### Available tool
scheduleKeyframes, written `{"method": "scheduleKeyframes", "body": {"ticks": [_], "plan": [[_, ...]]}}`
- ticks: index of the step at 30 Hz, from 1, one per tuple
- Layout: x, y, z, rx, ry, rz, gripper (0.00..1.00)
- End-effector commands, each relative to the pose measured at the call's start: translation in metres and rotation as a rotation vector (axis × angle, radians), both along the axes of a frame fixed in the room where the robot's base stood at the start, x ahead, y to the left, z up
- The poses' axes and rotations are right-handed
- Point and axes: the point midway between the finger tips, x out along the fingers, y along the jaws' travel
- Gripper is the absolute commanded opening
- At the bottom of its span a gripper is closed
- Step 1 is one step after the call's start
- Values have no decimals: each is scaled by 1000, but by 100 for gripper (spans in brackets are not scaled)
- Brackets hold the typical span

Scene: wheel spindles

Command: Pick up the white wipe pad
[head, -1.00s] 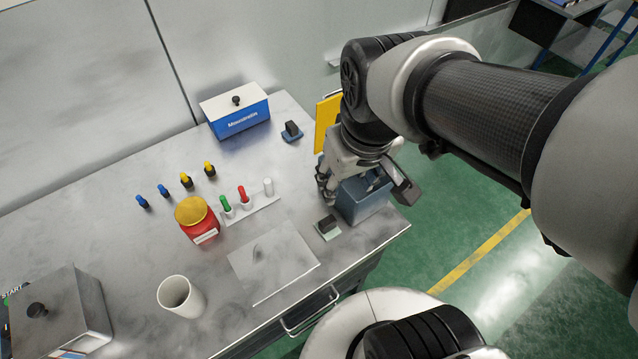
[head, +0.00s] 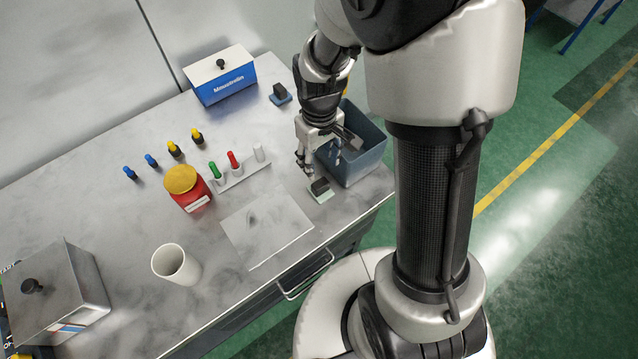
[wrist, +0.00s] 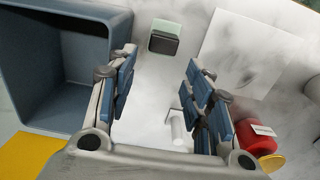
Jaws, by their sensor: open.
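The white wipe pad (head: 321,192) lies on the table near its front edge. It has a pale, slightly greenish base and a black handle block. In the wrist view the pad (wrist: 165,38) sits beyond the fingertips, at the top between the two fingers. My gripper (head: 306,166) is above the table just behind the pad, pointing down, open and empty. In the wrist view my gripper (wrist: 162,80) shows both fingers spread with bare table between them.
A blue-grey bin (head: 373,165) stands close to the right of my gripper. A marker holder (head: 243,178), a white sheet (head: 266,228) and a red jar (head: 189,195) lie to the left. A similar blue-based pad (head: 280,95) is farther back. Table around the white pad is mostly clear.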

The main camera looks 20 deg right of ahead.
Motion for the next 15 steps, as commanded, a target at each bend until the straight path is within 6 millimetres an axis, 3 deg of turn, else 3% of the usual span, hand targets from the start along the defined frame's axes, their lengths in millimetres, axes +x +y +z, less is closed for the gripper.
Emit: {"method": "scheduleKeyframes", "body": {"ticks": [1,6,15], "plan": [[-1,0,-15,0,4,0,47],[-1,0,-40,0,3,0,47],[-1,1,-57,0,2,0,47]]}}
